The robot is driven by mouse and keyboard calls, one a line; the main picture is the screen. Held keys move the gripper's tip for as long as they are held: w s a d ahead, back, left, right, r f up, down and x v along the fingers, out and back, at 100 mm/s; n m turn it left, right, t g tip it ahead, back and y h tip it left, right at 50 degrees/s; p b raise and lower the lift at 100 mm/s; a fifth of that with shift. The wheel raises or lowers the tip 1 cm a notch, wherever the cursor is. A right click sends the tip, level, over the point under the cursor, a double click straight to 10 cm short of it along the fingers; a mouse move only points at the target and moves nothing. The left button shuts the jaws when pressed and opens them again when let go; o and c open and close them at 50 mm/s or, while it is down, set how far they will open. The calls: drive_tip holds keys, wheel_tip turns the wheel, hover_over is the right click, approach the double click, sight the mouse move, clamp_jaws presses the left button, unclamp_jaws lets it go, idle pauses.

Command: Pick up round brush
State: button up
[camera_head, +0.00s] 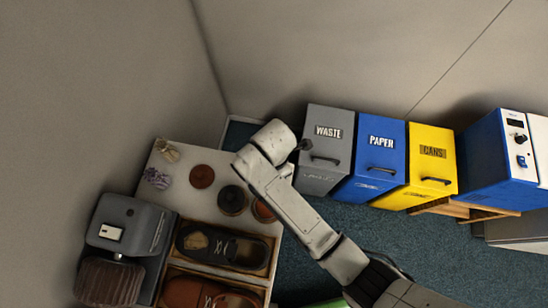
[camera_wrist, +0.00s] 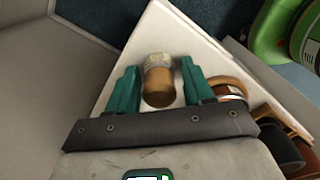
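The round brush (camera_wrist: 159,85) has a wooden handle end and a pale bristle band. It is on the white tabletop (camera_wrist: 130,58) near a corner, in the wrist view. My gripper (camera_wrist: 159,68) has two teal fingers, open, one on each side of the brush with visible gaps. I cannot tell how far the fingertips are above the table. In the head view my arm covers this part of the white table (camera_head: 188,200), so the gripper and brush are hidden there.
Brown tin (camera_head: 202,176) and black tin (camera_head: 232,198) stand on the table, beside a shoe box (camera_head: 205,275), a grey machine (camera_head: 125,232) and small purple and beige items. Waste, paper and cans bins (camera_head: 382,160) stand behind. In the wrist view, a copper-lidded tin (camera_wrist: 228,88) sits right of the fingers.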

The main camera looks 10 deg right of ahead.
drive_tip(key=c, duration=0.8)
drive_tip(key=shift+r, duration=0.1)
drive_tip(key=shift+r, duration=0.55)
drive_tip(key=shift+s+d+r+p, duration=0.2)
drive_tip(key=shift+s+d+r, duration=0.75)
drive_tip(key=shift+s+r, duration=1.1)
drive_tip(key=shift+s+d+r+p, duration=0.15)
drive_tip(key=shift+s+d+r, duration=0.85)
drive_tip(key=shift+s+r, duration=1.05)
drive_tip(key=shift+s+d+r+p, duration=0.2)
drive_tip(key=shift+s+d+r, duration=0.75)
drive_tip(key=shift+s+r, duration=1.05)
drive_tip(key=shift+s+f, duration=0.25)
